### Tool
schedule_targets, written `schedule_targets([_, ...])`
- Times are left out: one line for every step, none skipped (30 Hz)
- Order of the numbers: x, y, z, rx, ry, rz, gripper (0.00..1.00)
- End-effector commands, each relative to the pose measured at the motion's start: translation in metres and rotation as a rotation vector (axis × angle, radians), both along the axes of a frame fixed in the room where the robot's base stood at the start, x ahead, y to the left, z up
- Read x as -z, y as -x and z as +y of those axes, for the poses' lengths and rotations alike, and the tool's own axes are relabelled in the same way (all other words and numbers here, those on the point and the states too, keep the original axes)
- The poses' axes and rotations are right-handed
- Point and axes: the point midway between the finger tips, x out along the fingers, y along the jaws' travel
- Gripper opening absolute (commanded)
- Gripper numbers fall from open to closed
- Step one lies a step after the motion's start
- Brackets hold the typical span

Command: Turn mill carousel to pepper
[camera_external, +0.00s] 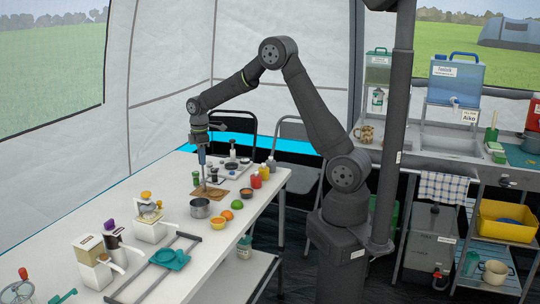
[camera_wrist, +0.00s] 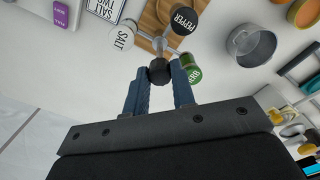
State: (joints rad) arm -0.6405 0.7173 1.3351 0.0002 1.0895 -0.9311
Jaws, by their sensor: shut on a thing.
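The mill carousel (camera_wrist: 159,45) is a metal hub with thin arms, seen from above in the wrist view. Its arms carry a white mill marked SALT (camera_wrist: 122,38) at left, a black mill marked PEPPER (camera_wrist: 184,20) at upper right, and a green-labelled mill (camera_wrist: 191,70) at right, whose text is partly legible. A dark rounded knob (camera_wrist: 159,72) sits at the near side of the hub. My gripper (camera_wrist: 160,80) is shut on this knob, one blue finger on each side. In the external view my gripper (camera_external: 202,160) points down over the carousel, which is small and partly hidden there.
A wooden board (camera_external: 214,194) lies by the carousel.

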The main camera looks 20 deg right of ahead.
Motion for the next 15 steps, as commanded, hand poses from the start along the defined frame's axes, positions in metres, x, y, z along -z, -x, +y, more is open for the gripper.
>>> schedule_targets([-0.0014,-0.0006,0.0001,0.000,-0.001,-0.002,0.27])
schedule_targets([-0.0014,-0.0006,0.0001,0.000,-0.001,-0.002,0.33])
schedule_targets([-0.0013,-0.0006,0.0001,0.000,-0.001,-0.002,0.41])
schedule_targets([-0.0012,-0.0006,0.0001,0.001,-0.001,-0.002,0.45])
schedule_targets([-0.0011,-0.0005,0.0000,0.001,-0.001,-0.002,0.45])
schedule_targets([-0.0009,-0.0005,0.0000,0.001,-0.001,-0.002,0.45])
schedule_targets([-0.0008,-0.0004,0.0000,0.001,-0.001,-0.001,0.45])
schedule_targets([-0.0007,-0.0004,0.0000,0.001,-0.001,-0.001,0.45])
schedule_targets([-0.0006,-0.0004,0.0000,0.001,0.000,-0.001,0.45])
schedule_targets([-0.0006,-0.0003,0.0000,0.001,0.000,-0.001,0.45])
schedule_targets([-0.0005,-0.0003,0.0000,0.001,0.000,-0.001,0.45])
schedule_targets([-0.0009,-0.0003,0.0000,0.001,0.000,-0.001,0.45])
schedule_targets([-0.0018,-0.0004,0.0000,0.001,-0.001,-0.001,0.45])
schedule_targets([-0.0032,-0.0005,0.0001,0.001,-0.001,-0.002,0.45])
schedule_targets([-0.0063,-0.0006,0.0003,0.001,-0.001,-0.002,0.45])
